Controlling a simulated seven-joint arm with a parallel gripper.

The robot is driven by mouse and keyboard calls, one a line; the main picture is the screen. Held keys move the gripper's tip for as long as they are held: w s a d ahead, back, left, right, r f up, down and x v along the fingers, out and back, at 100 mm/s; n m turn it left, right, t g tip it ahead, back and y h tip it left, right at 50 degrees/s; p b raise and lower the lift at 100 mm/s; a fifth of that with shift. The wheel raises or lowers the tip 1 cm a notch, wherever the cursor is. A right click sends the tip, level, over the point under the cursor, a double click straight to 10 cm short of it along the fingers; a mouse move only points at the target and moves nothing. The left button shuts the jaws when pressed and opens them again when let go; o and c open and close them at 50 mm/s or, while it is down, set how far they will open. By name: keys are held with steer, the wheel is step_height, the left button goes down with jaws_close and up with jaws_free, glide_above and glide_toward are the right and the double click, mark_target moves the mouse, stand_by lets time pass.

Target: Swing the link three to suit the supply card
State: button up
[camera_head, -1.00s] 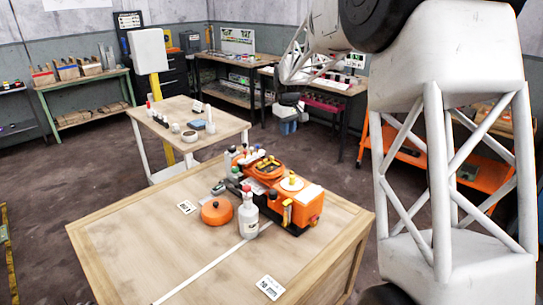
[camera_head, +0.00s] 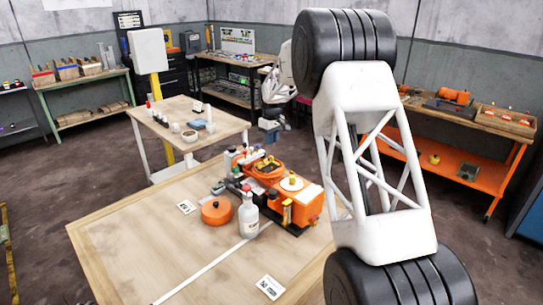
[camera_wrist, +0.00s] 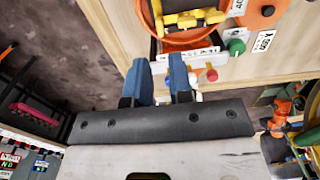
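The orange ring unit (camera_head: 266,169) stands on a black base on the near wooden table. In the wrist view, the ring (camera_wrist: 190,38) shows at the top with yellow bars (camera_wrist: 190,18) across it; I cannot tell which is link three. Small white cards lie at the unit's left (camera_head: 186,207) and near the table's front (camera_head: 270,286). A printed card (camera_wrist: 264,40) shows in the wrist view; its text is not clearly readable. My gripper (camera_wrist: 160,72) has two blue fingers apart, with nothing held.
A white bottle (camera_head: 248,216) and an orange round lid (camera_head: 216,211) stand close in front of the unit. An orange box (camera_head: 303,203) adjoins it on the right. A green knob (camera_wrist: 235,46) and a red knob (camera_wrist: 211,75) show near my fingers. The table's left part is clear.

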mark_target(272, 159)
steer(key=shift+f, duration=0.15)
steer(key=shift+f, duration=3.75)
jaws_close()
